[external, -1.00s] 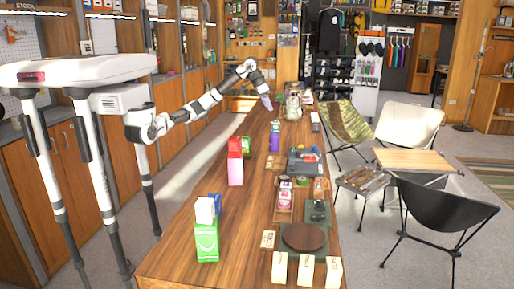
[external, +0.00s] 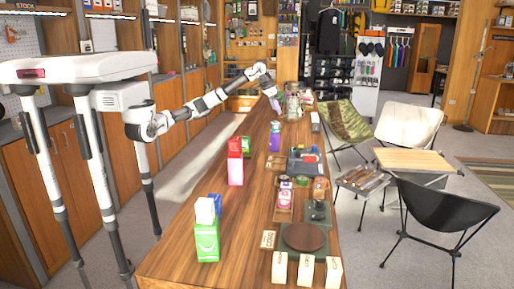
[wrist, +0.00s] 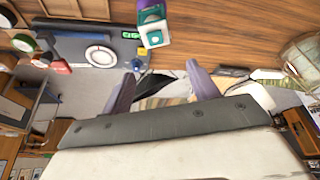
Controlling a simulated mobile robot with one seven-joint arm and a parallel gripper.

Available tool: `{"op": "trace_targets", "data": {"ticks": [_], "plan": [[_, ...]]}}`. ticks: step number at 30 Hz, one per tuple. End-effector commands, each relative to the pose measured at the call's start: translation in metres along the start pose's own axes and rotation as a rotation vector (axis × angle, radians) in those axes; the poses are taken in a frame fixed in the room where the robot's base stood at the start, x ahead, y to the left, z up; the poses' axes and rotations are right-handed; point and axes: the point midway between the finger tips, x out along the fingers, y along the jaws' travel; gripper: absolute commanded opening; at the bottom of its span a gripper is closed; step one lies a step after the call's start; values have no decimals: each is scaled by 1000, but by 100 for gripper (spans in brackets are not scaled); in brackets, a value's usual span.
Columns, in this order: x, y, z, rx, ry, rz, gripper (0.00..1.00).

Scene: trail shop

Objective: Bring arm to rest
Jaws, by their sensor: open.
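My arm reaches out from my body over the far part of the long wooden counter (external: 222,247). My gripper (external: 275,104) hangs above the counter's far half, near a glass jar (external: 293,106). In the wrist view my gripper (wrist: 165,85) has its two purple-grey fingers spread apart, with nothing between them. A purple bottle (external: 274,138) stands on the counter nearer the camera than my gripper. It also shows at the top of the wrist view (wrist: 150,8).
A dark scale (wrist: 95,48) lies on the counter. Pink-red boxes (external: 235,170) and a green box (external: 207,242) stand along its left side. A round brown board (external: 303,237) lies at the near right. Camp chairs (external: 440,215) stand on the floor to the right.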

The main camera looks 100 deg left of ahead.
Motion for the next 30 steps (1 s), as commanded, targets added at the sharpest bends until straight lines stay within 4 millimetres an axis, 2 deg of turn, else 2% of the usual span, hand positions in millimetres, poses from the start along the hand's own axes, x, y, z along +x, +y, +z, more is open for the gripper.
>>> {"op": "trace_targets", "data": {"ticks": [17, 30], "plan": [[-109, 2, -45, 0, 2, 2, 60], [-110, 88, -70, 64, 1, 26, 60]]}}
